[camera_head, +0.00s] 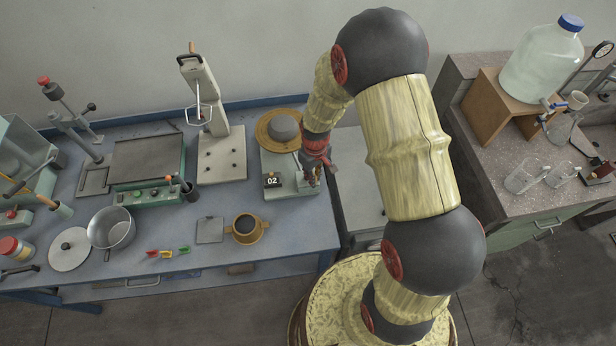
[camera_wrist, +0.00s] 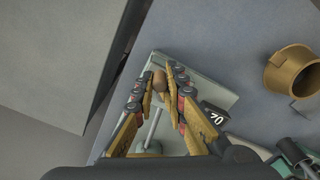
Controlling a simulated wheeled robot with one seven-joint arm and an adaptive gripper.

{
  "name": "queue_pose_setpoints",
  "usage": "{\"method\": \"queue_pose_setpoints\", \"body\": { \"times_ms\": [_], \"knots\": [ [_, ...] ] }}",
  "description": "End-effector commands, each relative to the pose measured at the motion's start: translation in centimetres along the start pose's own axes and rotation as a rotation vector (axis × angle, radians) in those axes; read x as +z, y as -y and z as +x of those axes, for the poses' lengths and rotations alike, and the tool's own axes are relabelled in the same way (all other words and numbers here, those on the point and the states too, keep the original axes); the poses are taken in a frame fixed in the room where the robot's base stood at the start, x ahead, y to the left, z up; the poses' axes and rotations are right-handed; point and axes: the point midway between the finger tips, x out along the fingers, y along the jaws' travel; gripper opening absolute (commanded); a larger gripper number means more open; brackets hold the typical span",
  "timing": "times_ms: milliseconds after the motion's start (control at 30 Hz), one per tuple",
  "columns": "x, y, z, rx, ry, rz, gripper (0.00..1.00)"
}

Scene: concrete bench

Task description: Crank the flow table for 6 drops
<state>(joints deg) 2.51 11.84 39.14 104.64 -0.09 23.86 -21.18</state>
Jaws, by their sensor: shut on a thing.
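My gripper (camera_head: 313,178) is at the right side of the flow table's base. In the wrist view my gripper (camera_wrist: 162,79) is shut on the brown crank knob (camera_wrist: 159,80), which sits between the fingertips. A pale crank rod (camera_wrist: 152,128) shows between the fingers. The brass top is out of the wrist view.
A brown cup-shaped vessel (camera_head: 246,229) stands left of the flow table's front, beside a flat grey plate (camera_head: 210,230). A tall pale stand (camera_head: 222,155) is to its left. A lower grey cabinet (camera_head: 358,175) adjoins the bench's right end.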

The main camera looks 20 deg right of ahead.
Motion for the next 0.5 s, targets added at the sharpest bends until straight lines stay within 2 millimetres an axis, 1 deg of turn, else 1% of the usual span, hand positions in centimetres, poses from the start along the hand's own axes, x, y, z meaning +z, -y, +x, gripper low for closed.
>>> {"method": "queue_pose_setpoints", "body": {
  "times_ms": [33,500],
  "knots": [
    [1.4,0.8,0.8,-0.011,0.030,-0.002,0.00],
    [0.8,2.5,0.8,-0.011,0.029,-0.002,0.00]
  ]
}}
